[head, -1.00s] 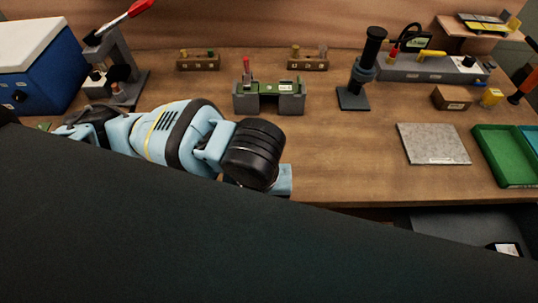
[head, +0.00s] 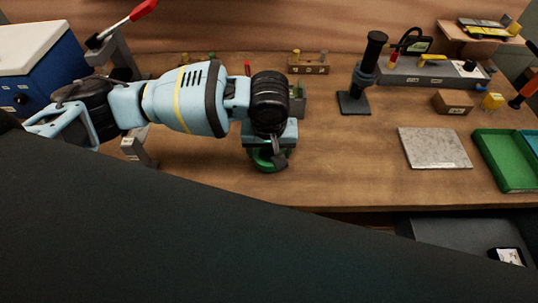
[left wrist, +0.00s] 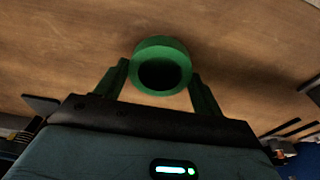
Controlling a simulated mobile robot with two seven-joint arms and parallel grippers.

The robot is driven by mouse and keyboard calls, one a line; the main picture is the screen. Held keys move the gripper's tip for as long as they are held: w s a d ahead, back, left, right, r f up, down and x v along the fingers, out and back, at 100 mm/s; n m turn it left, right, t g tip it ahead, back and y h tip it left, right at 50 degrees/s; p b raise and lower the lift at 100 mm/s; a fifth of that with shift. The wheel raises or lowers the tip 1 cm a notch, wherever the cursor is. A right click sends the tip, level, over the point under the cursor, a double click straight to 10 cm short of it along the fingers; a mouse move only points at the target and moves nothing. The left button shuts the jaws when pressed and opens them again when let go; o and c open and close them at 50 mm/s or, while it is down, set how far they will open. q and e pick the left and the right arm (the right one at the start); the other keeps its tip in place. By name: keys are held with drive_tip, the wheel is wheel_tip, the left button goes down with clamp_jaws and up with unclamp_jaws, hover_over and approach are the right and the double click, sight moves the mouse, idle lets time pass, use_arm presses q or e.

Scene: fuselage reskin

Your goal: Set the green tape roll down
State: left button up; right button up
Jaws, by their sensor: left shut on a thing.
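The green tape roll (head: 266,161) is at the lower end of my left arm in the head view, near the middle of the bench. In the left wrist view the roll (left wrist: 162,66) sits between the fingers of my left gripper (left wrist: 161,80), with its dark round hole facing the camera. My left gripper (head: 273,150) is shut on the roll. Wood shows behind the roll; I cannot tell whether it touches the bench top. My right gripper is not in view.
A grey stone plate (head: 435,148) and a green tray (head: 503,160) lie at the right. A black stand (head: 356,100) is right of my arm. A blue box (head: 40,60) stands far left. The wooden bench (head: 345,165) is clear between arm and plate.

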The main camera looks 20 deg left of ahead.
use_arm(q)
drive_tip(key=shift+f, duration=1.35)
drive_tip(key=shift+f, duration=0.15)
drive_tip(key=o, duration=1)
drive_tip(key=shift+c, duration=0.2)
drive_tip(key=shift+o, duration=0.4)
wheel_tip(320, 180, up, 12)
drive_tip(key=s, duration=0.1)
drive_tip(key=shift+s+d, duration=0.25)
drive_tip(key=shift+s, duration=0.15)
